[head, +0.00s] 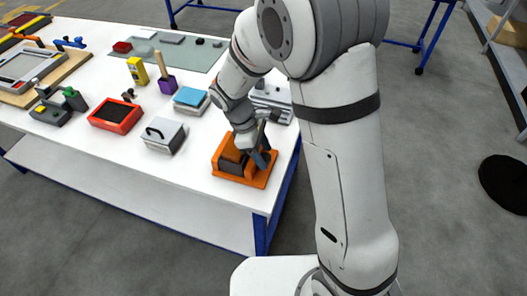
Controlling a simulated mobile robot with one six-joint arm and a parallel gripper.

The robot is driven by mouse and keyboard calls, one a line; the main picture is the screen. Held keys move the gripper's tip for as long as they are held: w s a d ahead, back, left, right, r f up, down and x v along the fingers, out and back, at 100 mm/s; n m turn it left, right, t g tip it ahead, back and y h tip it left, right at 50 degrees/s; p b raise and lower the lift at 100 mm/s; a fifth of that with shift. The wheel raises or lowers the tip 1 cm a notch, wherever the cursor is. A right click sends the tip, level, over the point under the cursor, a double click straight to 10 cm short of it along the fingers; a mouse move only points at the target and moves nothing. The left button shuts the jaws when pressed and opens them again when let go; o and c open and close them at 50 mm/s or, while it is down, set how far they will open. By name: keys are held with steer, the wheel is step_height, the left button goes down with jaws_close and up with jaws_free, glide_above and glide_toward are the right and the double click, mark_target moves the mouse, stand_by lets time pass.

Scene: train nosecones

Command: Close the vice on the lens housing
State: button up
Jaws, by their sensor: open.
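An orange vice (231,172) with dark parts sits near the right front corner of the white table. My gripper (262,153) is at the vice, over its right part, with its fingers apart. I cannot tell whether the fingers touch the vice or its handle. My wrist covers the back of the vice. I cannot make out the lens housing for sure; the jaws are small and partly hidden, so their gap cannot be told.
A white box with a dark handle (163,136) stands left of the vice. A blue-topped block (191,98), a red tray (115,115) and a purple holder (167,85) are further left. A grey device (272,100) is behind my wrist. The table's front edge is close to the vice.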

steer(key=shift+d+f, duration=0.1)
steer(key=shift+f, duration=0.1)
steer(key=c, duration=1)
steer(key=shift+o, duration=0.2)
steer(key=m, duration=0.2)
steer(key=m+g+y, duration=0.1)
steer(key=m, duration=0.1)
steer(key=shift+w+m+g, duration=0.1)
steer(key=shift+m+g, duration=0.2)
steer(key=o, duration=1)
steer(key=shift+c, duration=0.2)
